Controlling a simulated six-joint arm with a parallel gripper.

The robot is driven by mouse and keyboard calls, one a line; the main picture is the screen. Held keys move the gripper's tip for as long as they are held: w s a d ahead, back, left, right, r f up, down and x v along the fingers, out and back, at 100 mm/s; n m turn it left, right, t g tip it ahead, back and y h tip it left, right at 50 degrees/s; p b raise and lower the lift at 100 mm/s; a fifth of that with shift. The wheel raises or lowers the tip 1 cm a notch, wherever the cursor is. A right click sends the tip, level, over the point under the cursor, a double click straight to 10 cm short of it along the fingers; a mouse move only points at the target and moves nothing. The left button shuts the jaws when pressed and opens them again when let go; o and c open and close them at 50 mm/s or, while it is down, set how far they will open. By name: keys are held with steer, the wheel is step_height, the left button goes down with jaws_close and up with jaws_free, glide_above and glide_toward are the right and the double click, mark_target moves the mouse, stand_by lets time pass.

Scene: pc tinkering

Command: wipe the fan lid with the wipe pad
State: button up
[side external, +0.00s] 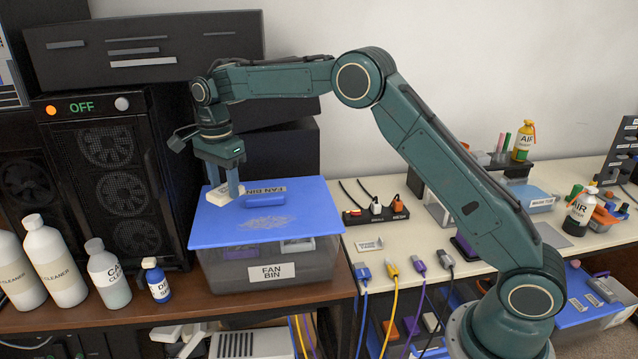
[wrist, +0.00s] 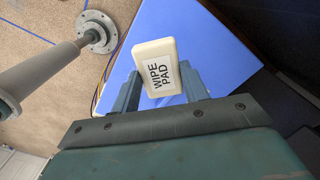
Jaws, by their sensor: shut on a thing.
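The fan bin (side external: 272,271) is a clear grey box with a "FAN BIN" label on its front. Its flat blue fan lid (side external: 310,222) lies shut on top and also shows in the wrist view (wrist: 215,60). A greyish smudge (side external: 263,225) marks the lid's middle front. My gripper (side external: 232,190) is shut on the white wipe pad (side external: 218,193) over the lid's left part. In the wrist view the pad (wrist: 158,70) sits between the fingers with its "WIPE PAD" label showing. I cannot tell whether the pad touches the lid.
White cleaner bottles (side external: 55,262) and a small blue bottle (side external: 158,281) stand left of the bin. A black PC case (side external: 110,180) marked "OFF" is behind them. A power strip (side external: 375,213) and coloured cables lie to the right.

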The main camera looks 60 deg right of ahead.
mark_target(231, 226)
steer(key=shift+f, duration=0.1)
steer(key=shift+f, duration=3.4)
steer(key=shift+s+d+f, duration=0.4)
steer(key=shift+d+f, duration=0.05)
steer(key=shift+f, duration=0.1)
steer(key=shift+s+d, duration=5.25)
steer(key=shift+s, duration=0.05)
steer(key=shift+w+a, duration=5.75)
steer(key=shift+a, duration=0.05)
steer(key=shift+s+d, duration=6.05)
steer(key=shift+d, duration=0.1)
steer(key=shift+w+a, duration=6)
steer(key=shift+a, duration=0.05)
steer(key=shift+r, duration=4.1)
